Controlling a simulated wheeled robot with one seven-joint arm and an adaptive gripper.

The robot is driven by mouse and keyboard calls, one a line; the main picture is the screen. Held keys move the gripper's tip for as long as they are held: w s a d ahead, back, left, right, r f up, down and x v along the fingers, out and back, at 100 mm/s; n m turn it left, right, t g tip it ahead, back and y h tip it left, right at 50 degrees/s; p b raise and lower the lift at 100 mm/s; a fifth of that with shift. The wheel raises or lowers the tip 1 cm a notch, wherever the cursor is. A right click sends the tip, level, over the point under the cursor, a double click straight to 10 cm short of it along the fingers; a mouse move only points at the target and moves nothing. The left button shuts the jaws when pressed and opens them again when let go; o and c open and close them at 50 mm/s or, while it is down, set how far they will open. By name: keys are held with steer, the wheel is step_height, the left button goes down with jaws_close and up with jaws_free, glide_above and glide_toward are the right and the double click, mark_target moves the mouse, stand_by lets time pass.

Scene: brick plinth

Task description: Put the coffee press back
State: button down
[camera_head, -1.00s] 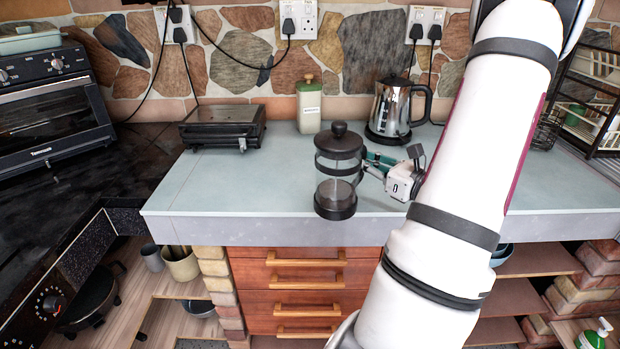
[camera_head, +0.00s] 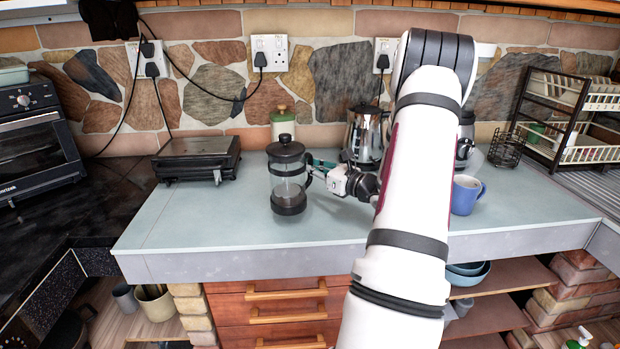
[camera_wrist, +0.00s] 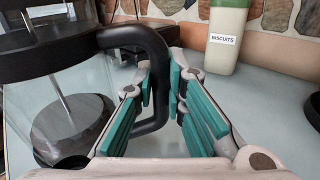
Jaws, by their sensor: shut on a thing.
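The coffee press (camera_head: 288,172), a clear glass cylinder with a black lid, base and handle, is upright at the middle left of the pale counter (camera_head: 200,225). Its base looks close to or on the counter; I cannot tell if it touches. My gripper (camera_head: 318,168) is to its right, with teal finger pads closed around the black handle. In the wrist view the handle (camera_wrist: 150,42) passes down between the pads of my gripper (camera_wrist: 165,100), and the glass body (camera_wrist: 60,110) is on the left.
A black grill (camera_head: 197,158) stands left and behind. A biscuits jar (camera_head: 283,124) is behind the press, and a steel kettle (camera_head: 364,138) is behind my arm. A blue mug (camera_head: 465,195) and a dish rack (camera_head: 565,115) are to the right. The front-left counter is clear.

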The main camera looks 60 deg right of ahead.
mark_target(310, 177)
steer(key=shift+w+f, duration=0.2)
steer(key=shift+f, duration=1.65)
steer(key=c, duration=1.6)
jaws_free()
steer(key=shift+f, duration=0.1)
steer(key=shift+c, duration=0.2)
steer(key=shift+s, duration=0.45)
steer(key=s, duration=0.7)
steer(key=s+a, duration=0.1)
steer(key=s, duration=0.3)
steer(key=shift+s, duration=0.1)
